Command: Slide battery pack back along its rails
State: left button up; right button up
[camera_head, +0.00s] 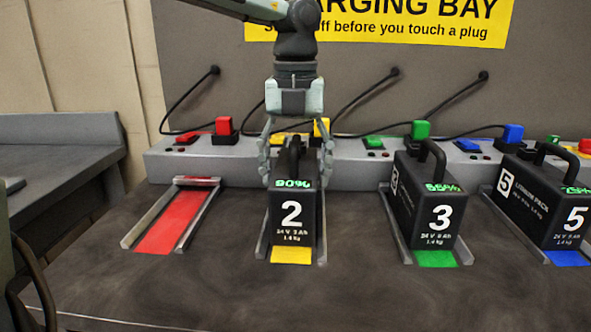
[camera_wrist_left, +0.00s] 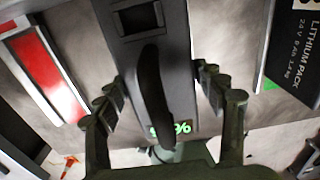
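Battery pack 2 (camera_head: 293,232) is a black box with a top handle and a green 90% readout. It sits upright between metal rails (camera_head: 322,252), with a yellow strip showing at the front. My left gripper (camera_head: 296,172) points down over the pack, its fingers spread to either side of the handle. In the left wrist view, the dark handle (camera_wrist_left: 150,85) lies between the open fingers (camera_wrist_left: 160,95), with space on both sides of it. Whether the fingers touch the pack's sides is unclear. My right gripper is not in view.
Battery packs 3 (camera_head: 436,215) and 5 (camera_head: 562,215) stand on rails to the right. An empty red bay (camera_head: 170,222) lies to the left. A grey ledge (camera_head: 240,158) with coloured plugs and cables, including a yellow plug (camera_head: 321,128), runs behind. The table front is clear.

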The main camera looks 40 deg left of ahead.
aim_at(294, 179)
pick_arm(q)
jog(key=c, duration=1.4)
jog(key=shift+s+d+b, duration=0.4)
jog(key=shift+s+b, duration=0.05)
jog(key=shift+s, duration=0.2)
jog(key=shift+s+d+b, duration=0.35)
jog(key=shift+s+d, duration=0.05)
jog(key=shift+s, duration=0.25)
jog(key=shift+s+d+b, duration=0.3)
jog(key=shift+s+d, duration=0.05)
jog(key=shift+s, duration=0.3)
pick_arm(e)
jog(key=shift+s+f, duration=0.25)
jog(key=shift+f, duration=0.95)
pick_arm(q)
jog(key=o, duration=1.9)
jog(key=shift+o, duration=0.2)
jog(key=shift+r, duration=0.1)
